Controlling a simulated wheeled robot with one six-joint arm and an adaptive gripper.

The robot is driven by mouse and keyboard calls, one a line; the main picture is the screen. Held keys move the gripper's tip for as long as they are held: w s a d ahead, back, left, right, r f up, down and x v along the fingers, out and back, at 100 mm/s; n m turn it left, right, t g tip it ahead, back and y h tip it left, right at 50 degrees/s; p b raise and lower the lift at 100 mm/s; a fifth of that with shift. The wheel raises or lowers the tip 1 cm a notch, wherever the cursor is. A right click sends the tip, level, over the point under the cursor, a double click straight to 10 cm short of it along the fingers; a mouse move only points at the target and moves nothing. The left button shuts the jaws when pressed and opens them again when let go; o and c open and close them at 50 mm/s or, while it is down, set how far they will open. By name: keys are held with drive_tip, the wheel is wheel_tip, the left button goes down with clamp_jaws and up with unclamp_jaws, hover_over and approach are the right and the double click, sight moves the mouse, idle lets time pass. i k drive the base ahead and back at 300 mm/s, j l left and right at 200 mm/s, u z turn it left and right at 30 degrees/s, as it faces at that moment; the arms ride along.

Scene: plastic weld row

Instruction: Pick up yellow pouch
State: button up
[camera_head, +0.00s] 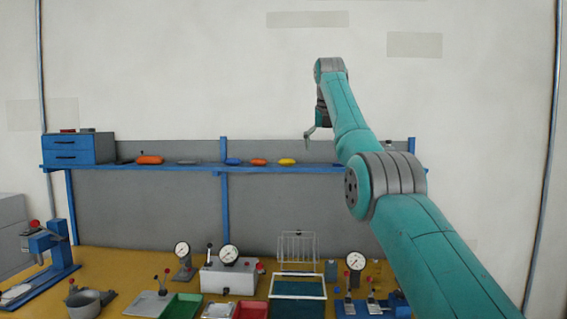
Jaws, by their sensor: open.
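The yellow pouch (287,162) is small and lies on the blue shelf, right of the middle post. My gripper (309,134) is above the shelf, a little right of the pouch and higher than it, pointing down. It is small in this view, but it is open and apart from the pouch. My arm reaches in from the lower right and covers the right part of the shelf.
On the shelf, an orange pouch (259,162) and a blue pouch (233,161) lie left of the yellow one. A larger orange item (149,159) and a blue drawer box (78,148) are further left. Gauges, trays and presses crowd the yellow bench (110,262) below.

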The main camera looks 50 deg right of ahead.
sight(285, 162)
drive_tip(key=i+l, duration=1.1)
drive_tip(key=i, duration=0.15)
